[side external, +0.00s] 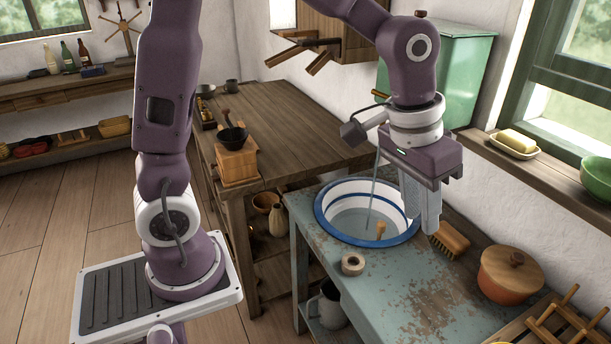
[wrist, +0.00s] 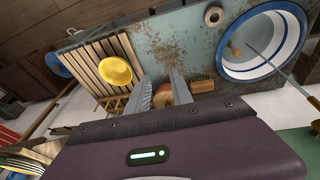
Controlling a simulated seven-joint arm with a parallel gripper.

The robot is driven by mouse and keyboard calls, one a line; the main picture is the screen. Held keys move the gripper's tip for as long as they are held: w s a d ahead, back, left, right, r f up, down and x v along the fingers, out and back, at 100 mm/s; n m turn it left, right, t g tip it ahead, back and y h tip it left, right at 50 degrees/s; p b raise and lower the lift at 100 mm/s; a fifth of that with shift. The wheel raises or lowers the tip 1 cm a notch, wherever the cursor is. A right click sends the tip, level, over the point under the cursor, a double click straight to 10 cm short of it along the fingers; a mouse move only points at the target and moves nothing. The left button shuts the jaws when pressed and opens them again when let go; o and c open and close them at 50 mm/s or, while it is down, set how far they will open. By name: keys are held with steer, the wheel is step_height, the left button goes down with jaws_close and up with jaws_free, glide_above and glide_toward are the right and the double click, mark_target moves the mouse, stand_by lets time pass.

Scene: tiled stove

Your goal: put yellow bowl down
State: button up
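The yellow bowl (wrist: 115,70) shows in the wrist view, on or just over the slatted wooden rack (wrist: 88,66) on the worktop. In the side external view the bowl is essentially out of frame at the bottom right. My gripper (side external: 421,225) is above the worktop, beside the right side of the washbasin. In the wrist view its two fingers (wrist: 162,76) are apart with nothing held between them. The yellow bowl lies to the left of the fingers there, clear of them.
The white and blue washbasin (side external: 333,190) holds water and a stick-like tool. A brush (side external: 450,240), an orange lidded pot (side external: 510,285) and a tape-like ring (side external: 352,264) stand on the blue worktop (side external: 400,300). Bare worktop lies in front of the basin.

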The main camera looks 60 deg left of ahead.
steer(key=s+a+r+t, duration=0.1)
steer(key=s+a, duration=0.2)
steer(key=s, duration=0.3)
steer(key=s+a+r+t+y, duration=0.1)
steer(key=s+a+r, duration=0.1)
steer(key=s, duration=0.4)
steer(key=s+a+r+t, duration=0.1)
steer(key=s+a+r, duration=0.1)
steer(key=s+a, duration=0.3)
steer(key=shift+s+n, duration=0.3)
steer(key=shift+s, duration=0.7)
steer(key=shift+r, duration=0.15)
